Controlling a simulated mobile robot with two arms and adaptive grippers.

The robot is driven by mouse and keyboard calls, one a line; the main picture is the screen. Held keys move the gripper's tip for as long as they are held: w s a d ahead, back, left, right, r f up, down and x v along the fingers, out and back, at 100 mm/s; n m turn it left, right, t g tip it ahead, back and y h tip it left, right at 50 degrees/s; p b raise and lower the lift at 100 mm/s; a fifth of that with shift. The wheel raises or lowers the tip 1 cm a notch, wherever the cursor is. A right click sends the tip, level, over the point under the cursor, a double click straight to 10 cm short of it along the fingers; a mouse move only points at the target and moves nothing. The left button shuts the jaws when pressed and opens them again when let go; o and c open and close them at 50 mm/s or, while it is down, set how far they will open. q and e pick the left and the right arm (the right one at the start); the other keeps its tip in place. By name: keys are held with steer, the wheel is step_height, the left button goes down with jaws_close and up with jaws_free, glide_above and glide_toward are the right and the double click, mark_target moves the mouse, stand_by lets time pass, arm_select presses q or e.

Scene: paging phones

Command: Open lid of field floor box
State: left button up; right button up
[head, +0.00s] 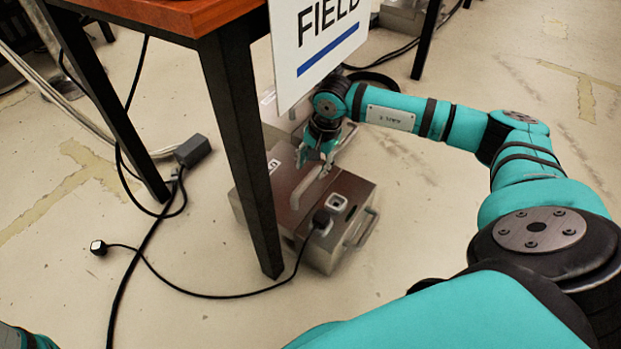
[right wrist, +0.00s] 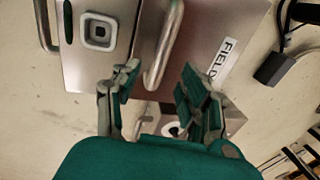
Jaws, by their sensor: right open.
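The field floor box (head: 345,191) is a brushed metal case on the floor, partly hidden by the table leg in the head view. Its lid (head: 289,180) lies flat and looks shut, with a bar handle (head: 311,187) across it. In the right wrist view the lid bears a FIELD label (right wrist: 222,62) beside the handle (right wrist: 165,45). My right gripper (head: 316,160) is open above the box. In the right wrist view its fingers (right wrist: 160,76) stand on either side of the handle's near end, and I see no grip on it.
A wooden table with a dark leg (head: 240,150) stands close in front of the box. A FIELD sign (head: 316,45) hangs above it. A black cable (head: 215,296) runs to a plug (head: 321,219) on the box.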

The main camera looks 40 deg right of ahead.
mark_target(310, 177)
steer(key=f+b, duration=0.1)
steer(key=f, duration=0.1)
steer(key=w+f+b, duration=0.1)
steer(key=f, duration=0.2)
steer(key=shift+a, duration=0.2)
jaws_close()
